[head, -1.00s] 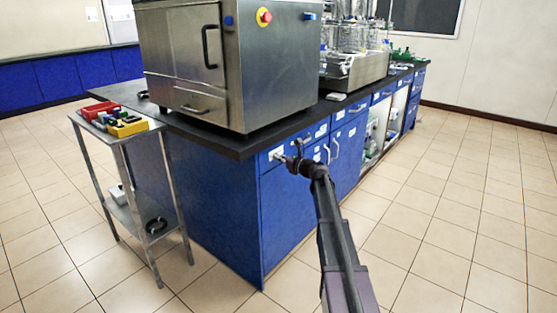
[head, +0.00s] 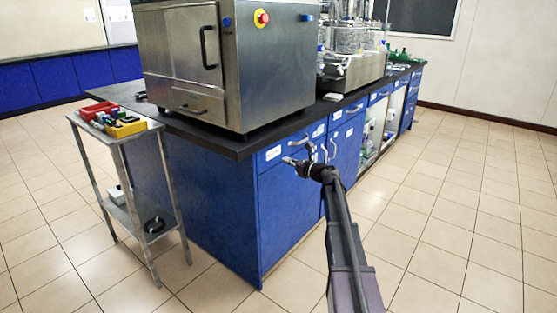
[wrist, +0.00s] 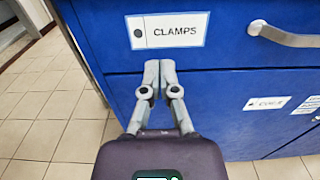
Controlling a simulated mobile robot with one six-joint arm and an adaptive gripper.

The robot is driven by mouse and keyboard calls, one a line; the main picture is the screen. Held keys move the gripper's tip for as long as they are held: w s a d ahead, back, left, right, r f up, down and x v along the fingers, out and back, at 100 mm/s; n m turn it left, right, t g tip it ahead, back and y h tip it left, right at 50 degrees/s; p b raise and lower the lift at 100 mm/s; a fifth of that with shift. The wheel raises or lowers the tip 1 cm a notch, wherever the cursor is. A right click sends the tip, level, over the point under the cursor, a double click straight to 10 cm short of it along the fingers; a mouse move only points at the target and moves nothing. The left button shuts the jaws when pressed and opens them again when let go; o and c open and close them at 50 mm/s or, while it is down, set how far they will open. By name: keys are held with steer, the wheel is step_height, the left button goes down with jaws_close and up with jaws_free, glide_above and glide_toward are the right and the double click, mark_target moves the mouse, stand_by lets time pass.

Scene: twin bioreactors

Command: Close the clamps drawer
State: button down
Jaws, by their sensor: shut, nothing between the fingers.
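The clamps drawer (head: 262,163) is the blue top drawer at the near corner of the bench. In the wrist view, its front (wrist: 230,50) carries a white label reading CLAMPS (wrist: 177,31) and a grey bar handle (wrist: 285,36) to the right. The drawer front looks flush with the cabinet, with only a thin seam below it. My gripper (head: 287,160) is in front of the drawer. In the wrist view, my gripper's fingertips (wrist: 160,66) are together and empty, just below the label. Whether they touch the front I cannot tell.
A steel cabinet unit (head: 275,75) stands on the black benchtop (head: 236,146) above the drawer. A metal side table (head: 113,134) with red and yellow bins stands left of the bench. The tiled floor to the right (head: 460,210) is clear.

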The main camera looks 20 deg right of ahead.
steer(key=v, duration=0.8)
steer(key=shift+s+d+f, duration=0.1)
steer(key=s+a+f+n+g+h, duration=0.1)
steer(key=s+a+f+n+g, duration=0.3)
steer(key=s+a+f+n, duration=0.4)
steer(key=s+a+f+n+g+h, duration=0.1)
steer(key=s+a+f+n+g, duration=0.2)
steer(key=s+a+n+g, duration=0.55)
steer(key=s+a+f+n+g+h, duration=0.1)
steer(key=s+a+f+n+h, duration=0.25)
steer(key=s+n, duration=0.35)
steer(key=s+a+f+n+g+h, duration=0.1)
steer(key=s+a+f+n+h, duration=0.1)
steer(key=s+f+n+h, duration=0.45)
step_height(320, 180, up, 38)
steer(key=s+y+p, duration=0.2)
steer(key=p, duration=3.3)
steer(key=shift+m, duration=0.4)
